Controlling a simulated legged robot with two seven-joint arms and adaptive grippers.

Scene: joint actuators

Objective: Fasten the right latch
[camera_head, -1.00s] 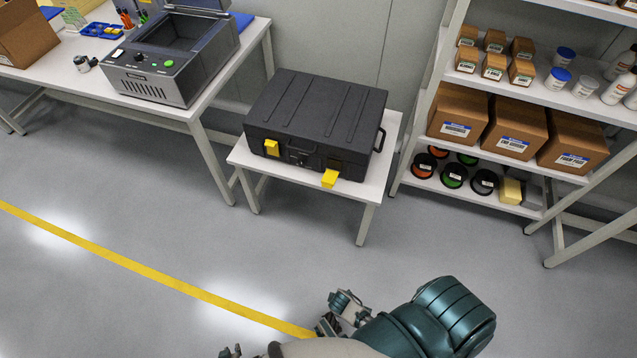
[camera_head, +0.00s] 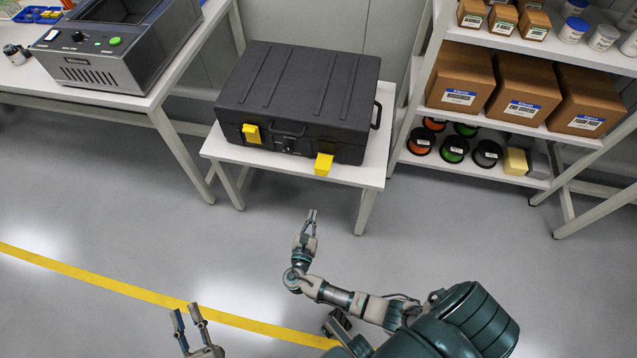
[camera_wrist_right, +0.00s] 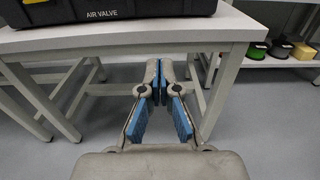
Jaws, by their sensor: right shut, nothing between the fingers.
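A closed black case (camera_head: 290,90) sits on a small white table (camera_head: 220,150); its front edge also shows in the right wrist view (camera_wrist_right: 130,12). The right yellow latch (camera_head: 324,164) sticks outward from the case's front. The left yellow latch (camera_head: 251,133) lies closer against the front. My right gripper (camera_head: 312,213) is shut and empty, in front of and below the right latch, apart from the case. In the right wrist view its blue-padded fingers (camera_wrist_right: 160,85) point toward the table's underside. My left gripper (camera_head: 185,309) is open and empty over the floor at lower left.
A shelf (camera_head: 480,172) with boxes and spools stands right of the small table. A workbench (camera_head: 130,98) with a grey machine (camera_head: 120,45) stands at left. The white table's edge and legs are ahead of my right gripper. The floor between me and the table is clear.

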